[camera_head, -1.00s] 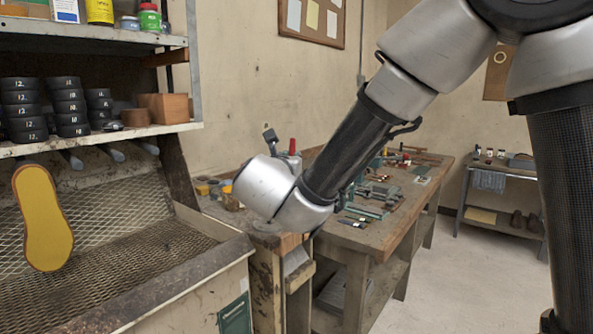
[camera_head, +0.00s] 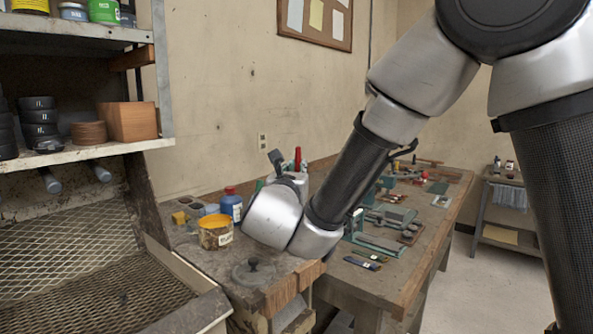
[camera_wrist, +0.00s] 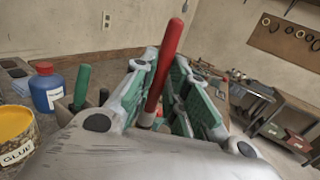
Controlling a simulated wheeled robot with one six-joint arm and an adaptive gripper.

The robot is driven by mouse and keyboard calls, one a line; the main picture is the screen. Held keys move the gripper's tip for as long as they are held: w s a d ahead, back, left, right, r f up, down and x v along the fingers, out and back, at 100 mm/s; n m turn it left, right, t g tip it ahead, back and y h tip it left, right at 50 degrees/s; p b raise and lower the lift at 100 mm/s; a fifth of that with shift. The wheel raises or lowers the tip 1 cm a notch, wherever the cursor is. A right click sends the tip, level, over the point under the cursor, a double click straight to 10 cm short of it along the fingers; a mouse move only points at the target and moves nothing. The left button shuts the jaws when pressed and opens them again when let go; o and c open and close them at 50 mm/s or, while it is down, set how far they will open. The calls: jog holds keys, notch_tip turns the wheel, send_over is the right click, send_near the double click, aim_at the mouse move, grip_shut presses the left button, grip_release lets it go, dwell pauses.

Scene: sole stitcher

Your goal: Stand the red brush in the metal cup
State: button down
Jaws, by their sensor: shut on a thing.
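The red brush (camera_wrist: 165,65) is upright, with a slight tilt, between the green-padded fingers of my gripper (camera_wrist: 162,75) in the wrist view. My gripper is shut on it. The brush's lower end is hidden by my gripper. In the head view the red handle (camera_head: 298,158) sticks up behind my silver wrist, above the bench. A green handle (camera_wrist: 82,86) stands just left of my gripper in the wrist view; its lower part is mostly hidden. I cannot clearly make out the metal cup in either view.
A yellow glue tub (camera_head: 215,231) and a blue bottle with a red cap (camera_head: 231,205) stand left of my wrist on the bench. A dark round lidded piece (camera_head: 254,270) lies near the front. The tool-covered bench (camera_head: 400,262) extends right; a shelf (camera_head: 88,157) is at left.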

jog(key=shift+f, duration=5.1)
jog(key=c, duration=1.3)
grip_release()
jog(key=shift+s, duration=0.15)
jog(key=s, duration=0.4)
jog(key=s+a, duration=0.1)
jog(key=s, duration=0.2)
jog(key=s+a, duration=0.1)
jog(key=s, duration=0.3)
jog(key=shift+s+f, duration=0.25)
jog(key=shift+s, duration=0.1)
